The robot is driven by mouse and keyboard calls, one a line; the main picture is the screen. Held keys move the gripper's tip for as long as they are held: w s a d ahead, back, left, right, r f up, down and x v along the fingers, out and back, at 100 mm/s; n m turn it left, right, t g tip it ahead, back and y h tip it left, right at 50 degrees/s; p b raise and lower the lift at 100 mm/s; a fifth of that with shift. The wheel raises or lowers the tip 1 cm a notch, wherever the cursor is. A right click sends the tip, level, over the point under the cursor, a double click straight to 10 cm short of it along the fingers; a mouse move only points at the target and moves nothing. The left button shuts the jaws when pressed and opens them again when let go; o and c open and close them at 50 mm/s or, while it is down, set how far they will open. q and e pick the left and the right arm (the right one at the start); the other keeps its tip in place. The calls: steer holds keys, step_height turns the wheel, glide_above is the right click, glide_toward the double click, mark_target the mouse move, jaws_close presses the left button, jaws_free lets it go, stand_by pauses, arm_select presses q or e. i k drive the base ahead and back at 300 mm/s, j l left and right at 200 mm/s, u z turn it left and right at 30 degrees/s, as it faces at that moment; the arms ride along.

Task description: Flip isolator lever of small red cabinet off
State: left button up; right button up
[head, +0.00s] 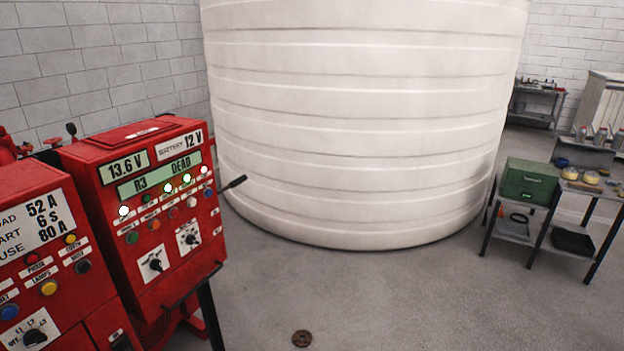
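The small red cabinet (165,205) stands at the left in the head view, on dark legs. Its front has displays reading 13.6 V, 12 V and R3 DEAD, a row of lit lamps, buttons and two black rotary knobs. A black lever (233,184) sticks out from its right side, tilted slightly upward to the right. The lever's mount on the side wall is hidden. Neither of my grippers is in view.
A larger red panel (45,265) stands at the near left, close beside the cabinet. A big white tank (365,110) fills the middle behind. A table with a green box (530,182) stands at the right. A small brown disc (302,338) lies on the open grey floor.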

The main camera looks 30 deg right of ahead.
mark_target(240, 178)
steer(key=z, duration=0.4)
steer(key=i+j+z, duration=0.25)
steer(key=i, duration=0.25)
steer(key=i+j+z, duration=0.2)
steer(key=i, duration=0.3)
steer(key=i+j+z, duration=0.25)
steer(key=i, duration=0.25)
